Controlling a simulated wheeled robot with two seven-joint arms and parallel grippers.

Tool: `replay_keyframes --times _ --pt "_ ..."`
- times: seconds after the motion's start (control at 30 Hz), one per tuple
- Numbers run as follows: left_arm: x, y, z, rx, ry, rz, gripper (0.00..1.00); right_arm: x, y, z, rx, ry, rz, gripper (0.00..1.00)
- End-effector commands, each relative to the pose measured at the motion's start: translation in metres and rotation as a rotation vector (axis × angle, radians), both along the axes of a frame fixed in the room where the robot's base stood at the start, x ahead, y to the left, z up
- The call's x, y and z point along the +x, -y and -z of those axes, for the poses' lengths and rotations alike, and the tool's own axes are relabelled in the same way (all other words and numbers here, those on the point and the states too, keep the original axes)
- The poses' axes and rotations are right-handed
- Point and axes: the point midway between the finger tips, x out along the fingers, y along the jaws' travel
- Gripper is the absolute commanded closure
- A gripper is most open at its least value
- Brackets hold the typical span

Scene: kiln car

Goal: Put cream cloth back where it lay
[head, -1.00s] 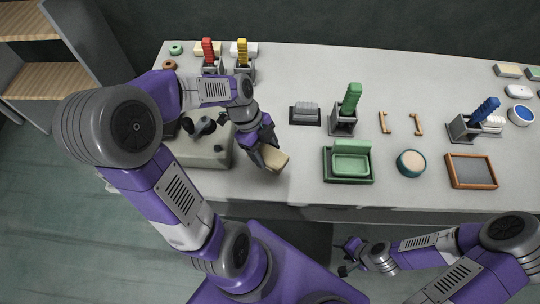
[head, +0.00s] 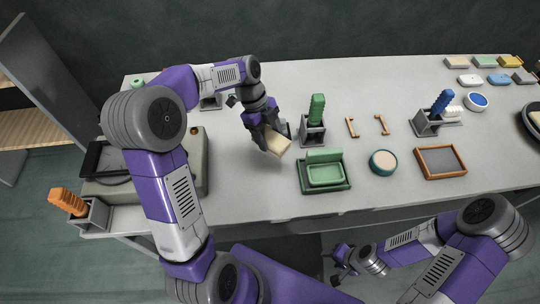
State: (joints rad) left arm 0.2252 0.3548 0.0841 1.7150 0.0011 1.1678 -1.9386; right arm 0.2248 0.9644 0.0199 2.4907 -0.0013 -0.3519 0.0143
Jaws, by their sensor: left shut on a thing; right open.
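The cream cloth (head: 279,145) shows as a small folded pad in the head view. My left gripper (head: 269,136) is shut on it and holds it over the pale worktop, left of the green tray. The fingers hide part of the cloth, and I cannot tell how high it is above the top. My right gripper (head: 340,265) is open and empty, low in front of the table's front edge.
A green tray (head: 326,187) and a grey holder with a green block (head: 316,110) stand right of the cloth. A grey box (head: 196,170) is at left, partly behind my arm. A round teal dish (head: 383,162) and a wood-framed tray (head: 440,161) lie further right. Bare worktop (head: 240,190) lies in front.

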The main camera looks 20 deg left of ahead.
Motion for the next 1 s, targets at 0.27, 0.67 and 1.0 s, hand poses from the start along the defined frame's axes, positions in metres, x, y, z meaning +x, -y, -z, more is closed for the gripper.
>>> replay_keyframes --times 0.27,0.67,1.0 --pt "-0.001 0.0 0.042 -0.001 -0.002 -0.001 0.82 0.0 0.0 0.014 0.0 0.0 0.0 0.45" --pt "-0.001 0.0 0.088 -0.001 0.0 -0.002 0.82 0.0 0.0 0.029 0.0 0.0 0.0 0.45" --pt "-0.001 -0.001 0.09 0.0 -0.001 -0.002 0.35 0.0 0.0 0.031 0.0 0.0 0.0 0.45"
